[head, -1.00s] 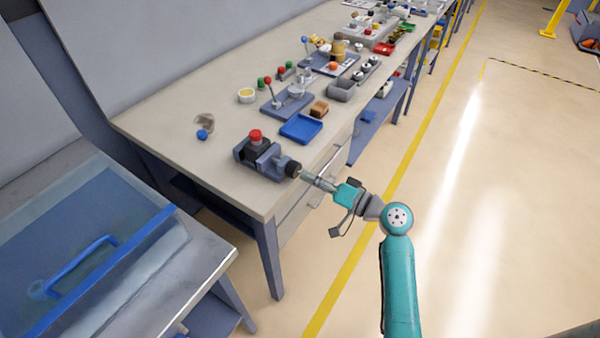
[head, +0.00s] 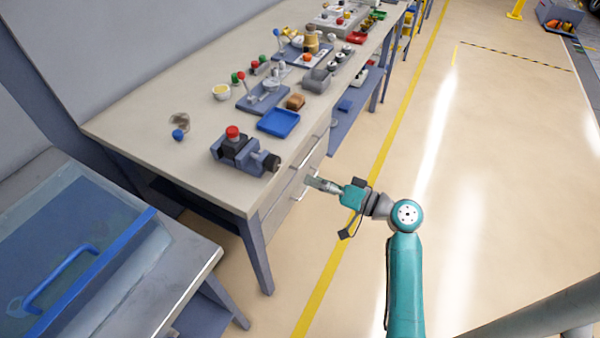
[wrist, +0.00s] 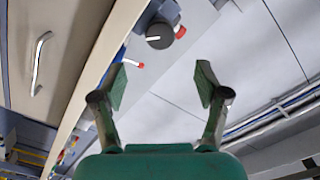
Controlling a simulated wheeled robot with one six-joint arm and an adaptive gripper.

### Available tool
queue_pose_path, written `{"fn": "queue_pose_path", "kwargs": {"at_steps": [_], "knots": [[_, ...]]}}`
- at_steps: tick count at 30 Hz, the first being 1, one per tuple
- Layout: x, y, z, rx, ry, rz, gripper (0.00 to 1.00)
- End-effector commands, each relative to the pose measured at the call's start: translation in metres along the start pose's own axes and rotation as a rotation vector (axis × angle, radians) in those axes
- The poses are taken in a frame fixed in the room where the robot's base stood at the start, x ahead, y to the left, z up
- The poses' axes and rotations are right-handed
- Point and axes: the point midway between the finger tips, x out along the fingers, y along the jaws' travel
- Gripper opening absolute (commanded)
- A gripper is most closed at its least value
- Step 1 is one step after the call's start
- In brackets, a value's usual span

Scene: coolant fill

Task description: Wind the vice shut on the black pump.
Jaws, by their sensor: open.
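The black pump (head: 233,146) with its red cap (head: 232,132) sits in the grey-blue vice (head: 246,158) near the bench's front corner. The vice's round black knob (head: 272,162) faces the front edge; in the wrist view the dark knob (wrist: 160,34) has a white mark and shows ahead of the fingers. How tightly the jaws meet the pump is too small to tell. My gripper (head: 312,182) is in front of the bench edge, apart from the knob. In the wrist view my gripper (wrist: 161,86) is open and empty, its green pads apart.
A blue tray (head: 278,122), a brown block (head: 295,101) and a blue ball (head: 178,134) lie on the bench (head: 150,120) nearby. Drawer handles (head: 308,180) stand out from the bench front.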

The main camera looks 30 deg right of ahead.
Motion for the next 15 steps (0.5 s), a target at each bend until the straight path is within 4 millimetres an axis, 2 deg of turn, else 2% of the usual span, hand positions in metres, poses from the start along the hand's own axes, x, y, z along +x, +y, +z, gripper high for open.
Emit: {"fn": "queue_pose_path", "kwargs": {"at_steps": [9, 15], "knots": [[0.0064, -0.0018, -0.0021, -0.608, 0.0, 0.0, 0.74], [0.0096, -0.0028, -0.0031, -0.942, 0.001, 0.0, 0.74]]}}
